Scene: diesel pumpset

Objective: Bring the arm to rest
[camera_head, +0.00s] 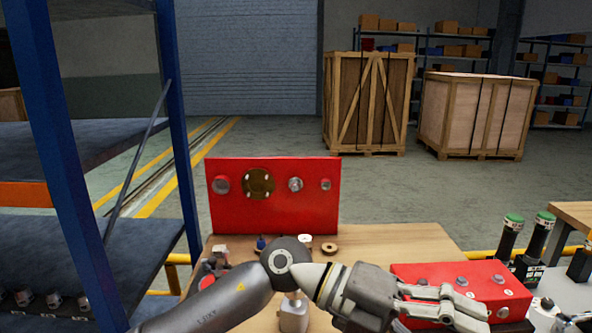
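My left arm comes in from the lower left and bends at its joint over the wooden table (400,240). My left gripper (470,316) points right, in front of and partly over the red block (470,277). Its two fingers lie close together in this view, and I see nothing clearly held between them. Whether they are apart or shut is not clear. My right gripper is not recognisable in the view.
An upright red panel (275,215) with round fittings stands at the table's back left. Small parts lie below it, partly behind my arm. A blue-posted rack (60,150) stands close on the left. Green-capped black cylinders (510,237) stand at right. Wooden crates (367,103) are far back.

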